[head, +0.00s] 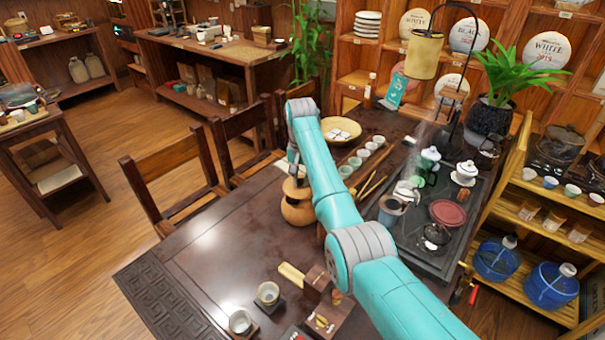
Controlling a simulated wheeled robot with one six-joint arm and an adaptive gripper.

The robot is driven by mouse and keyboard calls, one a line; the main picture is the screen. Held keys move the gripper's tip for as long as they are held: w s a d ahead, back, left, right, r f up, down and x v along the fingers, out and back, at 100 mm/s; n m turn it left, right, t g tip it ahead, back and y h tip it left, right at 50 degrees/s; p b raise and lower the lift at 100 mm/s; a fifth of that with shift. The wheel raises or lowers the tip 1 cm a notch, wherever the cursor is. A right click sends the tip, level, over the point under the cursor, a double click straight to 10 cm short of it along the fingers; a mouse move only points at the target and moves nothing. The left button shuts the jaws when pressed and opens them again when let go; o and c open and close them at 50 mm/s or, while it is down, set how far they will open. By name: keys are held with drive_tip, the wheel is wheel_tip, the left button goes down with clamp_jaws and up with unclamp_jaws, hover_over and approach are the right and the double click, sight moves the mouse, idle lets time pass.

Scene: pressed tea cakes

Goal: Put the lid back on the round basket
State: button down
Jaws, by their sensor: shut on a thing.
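The round basket (296,212) is a tan, bulging vessel standing on the dark table, left of my arm, which hides part of its right side. My gripper (292,168) points down just above the basket's top. It is shut on what looks like the basket's lid (293,187), a small tan piece at the basket's mouth. From this view I cannot tell whether the lid touches the rim or hangs slightly above it.
A shallow woven tray (340,130) and a row of small cups (355,161) lie behind the basket. A black tea tray (437,235) with teaware is to the right. Two cups (267,293) stand in front. The table's left part is clear; chairs (172,170) line its far edge.

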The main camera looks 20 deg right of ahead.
sight(301, 185)
drive_tip(key=shift+f, duration=1.8)
drive_tip(key=shift+f, duration=0.15)
idle(0.8)
drive_tip(key=shift+c, duration=2.3)
unclamp_jaws()
drive_tip(key=shift+r, duration=3.5)
clamp_jaws()
